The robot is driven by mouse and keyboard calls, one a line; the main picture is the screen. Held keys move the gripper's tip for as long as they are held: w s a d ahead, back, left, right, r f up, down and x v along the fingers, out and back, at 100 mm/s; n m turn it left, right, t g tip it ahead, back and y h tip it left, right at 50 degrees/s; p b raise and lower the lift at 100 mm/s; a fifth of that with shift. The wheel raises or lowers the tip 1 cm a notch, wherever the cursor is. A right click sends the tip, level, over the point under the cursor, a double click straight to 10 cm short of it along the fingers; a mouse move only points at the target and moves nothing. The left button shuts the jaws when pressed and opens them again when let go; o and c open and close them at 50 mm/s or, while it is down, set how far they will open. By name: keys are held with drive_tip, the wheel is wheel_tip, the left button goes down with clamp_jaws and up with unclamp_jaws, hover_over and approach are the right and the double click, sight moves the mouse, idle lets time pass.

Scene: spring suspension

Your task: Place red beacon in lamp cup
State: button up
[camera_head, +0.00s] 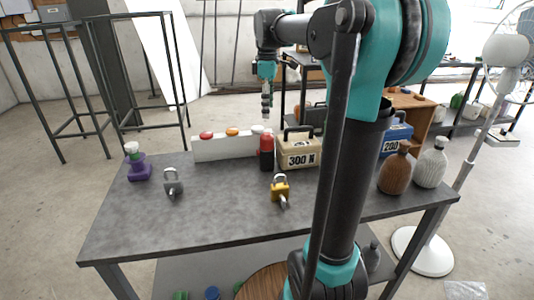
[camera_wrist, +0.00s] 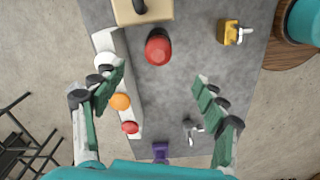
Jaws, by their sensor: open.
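A white block (camera_head: 225,151) on the table carries a red dome (camera_head: 206,135), an orange dome (camera_head: 232,132) and a white dome. In the wrist view the red dome (camera_wrist: 130,127) is at the block's lower end. A red-and-black cylinder (camera_head: 266,152) stands upright beside the block; its red top (camera_wrist: 158,47) also shows. I cannot tell which red thing is the beacon. A purple stand (camera_head: 138,170) with a white and green top is at the table's left; it may be the lamp cup. My gripper (camera_wrist: 159,80) is open and empty above the table.
A tan 300 N case (camera_head: 299,151) stands right of the cylinder. A grey padlock (camera_head: 173,185) and a yellow padlock (camera_head: 280,189) lie nearer the front. Two bottles (camera_head: 395,172) stand at the right. The table's front left (camera_head: 150,222) is clear.

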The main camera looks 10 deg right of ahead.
sight(267, 150)
wheel_tip(267, 150, down, 17)
drive_tip(key=shift+w+f, duration=0.15)
drive_tip(key=shift+f, duration=0.05)
idle(0.6)
drive_tip(key=shift+c, duration=0.3)
drive_tip(key=c, duration=1.4)
drive_tip(key=shift+r, duration=0.1)
